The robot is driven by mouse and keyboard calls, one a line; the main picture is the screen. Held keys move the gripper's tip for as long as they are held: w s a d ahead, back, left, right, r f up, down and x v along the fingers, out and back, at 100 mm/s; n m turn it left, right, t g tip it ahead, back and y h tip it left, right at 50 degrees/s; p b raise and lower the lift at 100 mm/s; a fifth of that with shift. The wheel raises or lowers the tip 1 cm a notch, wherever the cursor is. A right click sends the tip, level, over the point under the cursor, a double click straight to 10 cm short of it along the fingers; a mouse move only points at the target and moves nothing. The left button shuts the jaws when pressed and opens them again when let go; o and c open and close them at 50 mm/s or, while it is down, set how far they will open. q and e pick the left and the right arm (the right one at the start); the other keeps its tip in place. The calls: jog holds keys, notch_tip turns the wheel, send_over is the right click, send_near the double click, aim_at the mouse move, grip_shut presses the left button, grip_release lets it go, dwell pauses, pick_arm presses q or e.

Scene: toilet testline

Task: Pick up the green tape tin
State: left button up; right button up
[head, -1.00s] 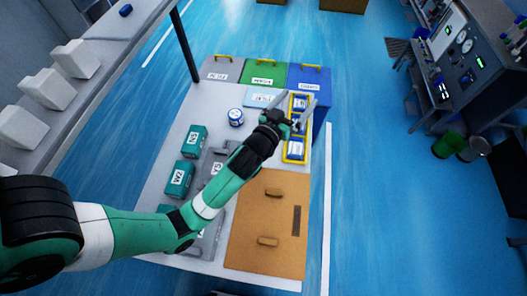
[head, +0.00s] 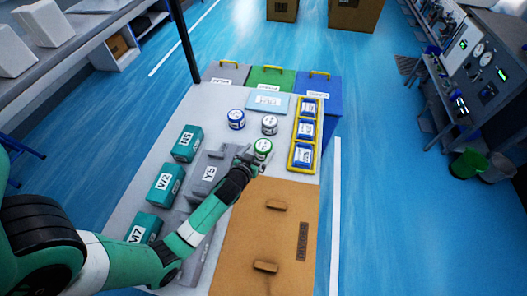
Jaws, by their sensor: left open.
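The green tape tin (head: 263,147) is a small round tin with a green band and a white lid, standing on the pale table in the middle of the head view. My left gripper (head: 253,155) is open at the tin's near left side, with its fingers close around or beside it; I cannot tell whether they touch it. The gripper hides part of the tin's lower side. My right gripper is not in view.
A grey-white tin (head: 269,125) and a blue tin (head: 236,119) stand just behind. A yellow tray (head: 292,160) with blue packs is to the right. Teal boxes (head: 164,182) and a grey case (head: 207,172) lie left; a brown board (head: 262,240) is in front. Coloured bins (head: 270,78) stand behind.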

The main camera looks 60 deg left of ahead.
aim_at(263, 147)
pick_arm(q)
jog(key=shift+w+a+f, duration=0.15)
jog(key=shift+f, duration=0.15)
jog(key=b+x, duration=0.1)
jog(key=x, duration=0.1)
jog(key=b+x, duration=0.1)
jog(key=x, duration=0.1)
jog(key=shift+f, duration=0.35)
jog(key=shift+w+a, duration=0.1)
jog(key=shift+w, duration=0.05)
jog(key=c, duration=1.4)
jog(key=shift+r, duration=0.1)
